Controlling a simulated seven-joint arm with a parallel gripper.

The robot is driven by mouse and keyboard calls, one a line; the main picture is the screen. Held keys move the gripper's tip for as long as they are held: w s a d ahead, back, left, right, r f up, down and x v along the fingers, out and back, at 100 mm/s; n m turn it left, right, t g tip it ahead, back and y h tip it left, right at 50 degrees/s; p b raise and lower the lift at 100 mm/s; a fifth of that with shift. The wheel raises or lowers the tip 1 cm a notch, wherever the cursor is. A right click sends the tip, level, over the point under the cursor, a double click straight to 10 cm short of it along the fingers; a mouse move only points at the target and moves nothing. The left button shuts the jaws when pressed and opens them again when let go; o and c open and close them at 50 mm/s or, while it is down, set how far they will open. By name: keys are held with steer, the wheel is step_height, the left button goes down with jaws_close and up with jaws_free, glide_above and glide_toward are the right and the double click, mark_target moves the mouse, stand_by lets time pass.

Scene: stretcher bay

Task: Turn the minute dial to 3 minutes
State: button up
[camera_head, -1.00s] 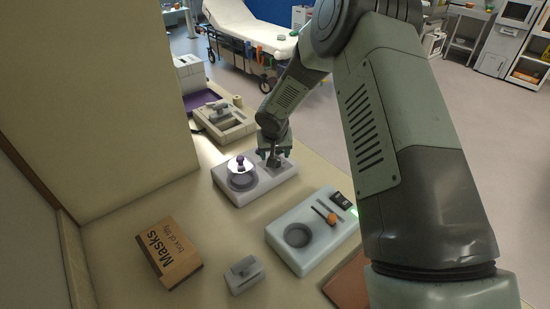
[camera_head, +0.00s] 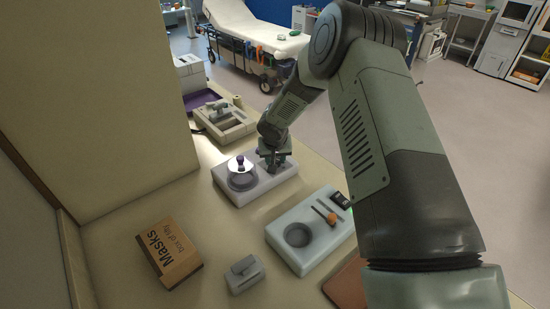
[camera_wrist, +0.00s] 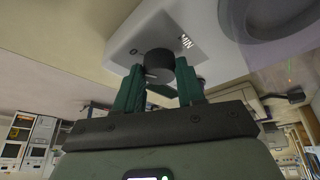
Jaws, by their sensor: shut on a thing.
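The minute dial (camera_wrist: 158,62) is a dark round knob on a pale unit, beside a "MIN" label (camera_wrist: 186,42) in the wrist view. My gripper (camera_wrist: 158,76) has its two green fingers closed on either side of the dial. In the head view my gripper (camera_head: 275,163) is at the right end of the pale unit (camera_head: 262,188) and hides the dial there. The dial's pointer and the number it stands at cannot be read.
A round vessel with a purple knob (camera_head: 240,172) is on the same unit, left of my gripper. A pale tray unit (camera_head: 290,258), a masks box (camera_head: 168,253) and a small grey block (camera_head: 245,274) are nearer. Another beige device (camera_head: 222,122) stands behind.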

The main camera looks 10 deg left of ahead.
stand_by(0.3)
steer(key=n, duration=0.1)
steer(key=n+y, duration=0.1)
steer(key=n, duration=0.2)
steer(key=shift+d+y, duration=0.25)
steer(key=shift+y, duration=0.05)
steer(key=n, duration=0.2)
steer(key=n+g+y, duration=0.1)
steer(key=n, duration=0.1)
steer(key=shift+w+d+g, duration=0.15)
steer(key=shift+g, duration=0.15)
steer(key=n, duration=0.2)
steer(key=n+g+y, duration=0.1)
steer(key=n, duration=0.2)
steer(key=shift+w+g, duration=0.15)
steer(key=shift+g, duration=0.15)
steer(key=shift+w+d+n+g+y, duration=0.15)
steer(key=shift+n+g, duration=0.3)
steer(key=shift+n, duration=0.7)
steer(key=shift+w+a+n+g+y, duration=0.15)
steer(key=shift+n+g, duration=0.3)
steer(key=shift+n, duration=0.7)
steer(key=shift+s+d, duration=0.1)
steer(key=o, duration=1)
steer(key=shift+o, duration=0.2)
